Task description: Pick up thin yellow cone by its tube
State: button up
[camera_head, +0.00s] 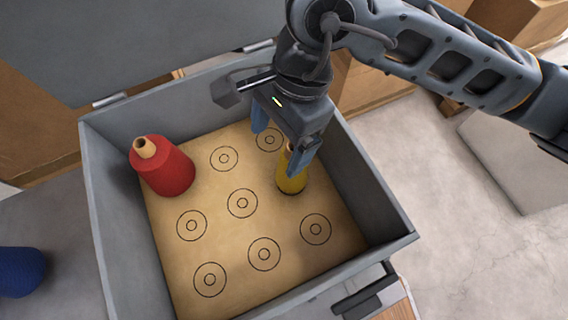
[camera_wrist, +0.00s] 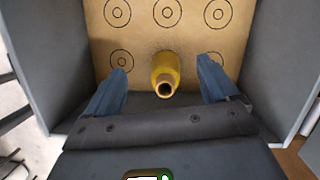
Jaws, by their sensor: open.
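The thin yellow cone (camera_head: 291,180) stands upright in the grey box, toward its right side, partly hidden behind my gripper in the head view. In the wrist view the yellow cone (camera_wrist: 166,69) shows between the fingers, with its brown tube (camera_wrist: 165,88) pointing toward the camera. My gripper (camera_head: 283,147) is above the box floor at the cone's top. In the wrist view my gripper (camera_wrist: 162,85) has its two blue fingers apart, one on each side of the cone. A gap shows on both sides of the tube, so the fingers do not touch it.
A thick red cone (camera_head: 167,168) with a tan tube stands at the box's left. The grey box (camera_head: 97,200) has tall walls around a tan floor with several printed circles. Its lid (camera_head: 120,45) is open at the back. A blue object (camera_head: 20,271) lies outside, left.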

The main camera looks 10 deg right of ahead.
jog(key=d, duration=0.1)
jog(key=w+d+h, duration=0.1)
jog(key=d+f, duration=0.1)
jog(key=shift+w+d+f+t+h, duration=0.1)
jog(key=shift+w+d+t+h, duration=0.15)
jog(key=shift+t+h, duration=0.05)
jog(key=shift+w+d+f, duration=0.1)
jog(key=shift+d+f, duration=0.1)
jog(key=shift+d, duration=0.05)
jog(key=p, duration=0.2)
send_near(293, 185)
jog(key=shift+w+a+f, duration=0.2)
jog(key=shift+w+f, duration=0.4)
jog(key=shift+f, duration=0.15)
jog(key=shift+w+a+f, duration=0.15)
jog(key=shift+w+f, duration=0.5)
jog(key=shift+f, duration=0.05)
jog(key=shift+c, duration=0.5)
jog(key=c, duration=1.5)
